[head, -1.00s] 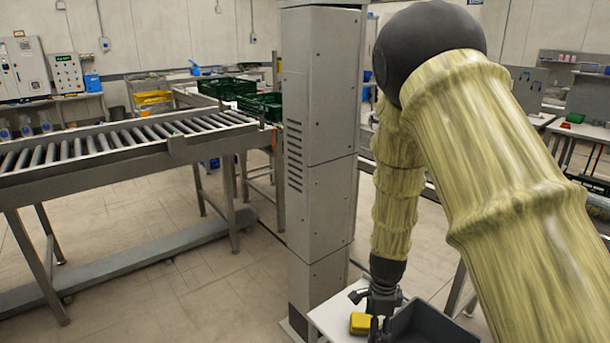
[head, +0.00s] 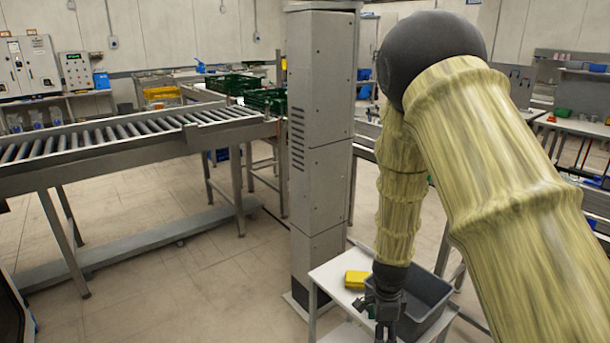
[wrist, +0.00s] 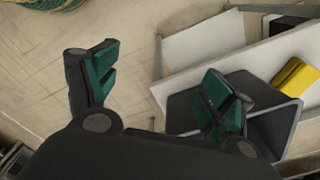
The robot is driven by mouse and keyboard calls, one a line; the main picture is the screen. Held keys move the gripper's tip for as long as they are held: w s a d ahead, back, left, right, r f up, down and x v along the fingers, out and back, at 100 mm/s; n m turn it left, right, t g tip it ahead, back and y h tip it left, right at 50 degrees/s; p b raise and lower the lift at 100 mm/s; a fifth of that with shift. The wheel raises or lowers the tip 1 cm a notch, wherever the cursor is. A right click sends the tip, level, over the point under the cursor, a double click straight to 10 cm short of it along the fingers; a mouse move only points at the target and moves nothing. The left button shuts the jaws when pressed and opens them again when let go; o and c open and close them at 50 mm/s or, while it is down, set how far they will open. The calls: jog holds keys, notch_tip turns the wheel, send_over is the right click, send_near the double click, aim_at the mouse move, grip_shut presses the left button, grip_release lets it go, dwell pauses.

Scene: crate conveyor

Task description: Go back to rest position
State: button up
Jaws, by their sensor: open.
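My gripper (head: 384,318) hangs low in the head view, pointing down in front of a small white table and the dark grey bin on it. In the wrist view my gripper (wrist: 158,92) has its two green-padded fingers spread wide, with nothing between them. The right finger overlaps the bin in that picture; I cannot tell how far apart they are in depth. My arm, in a yellowish cover, fills the right side of the head view.
The white table (head: 332,276) holds the grey bin (head: 432,290) and a yellow object (head: 356,280). A grey column (head: 320,150) stands behind it. A roller conveyor (head: 110,150) runs along the left, with green crates (head: 265,100) farther back.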

jog(key=s+d+f+n+h, duration=0.1)
jog(key=s+d+f+n, duration=0.3)
jog(key=s+f+n, duration=1.05)
jog(key=s+f, duration=0.1)
jog(key=s, duration=0.7)
jog(key=s+f+n+y, duration=0.1)
jog(key=s+f+n, duration=0.2)
jog(key=s, duration=0.8)
jog(key=shift+s+a+f, duration=0.3)
jog(key=shift+a+f, duration=0.15)
jog(key=shift+f, duration=0.3)
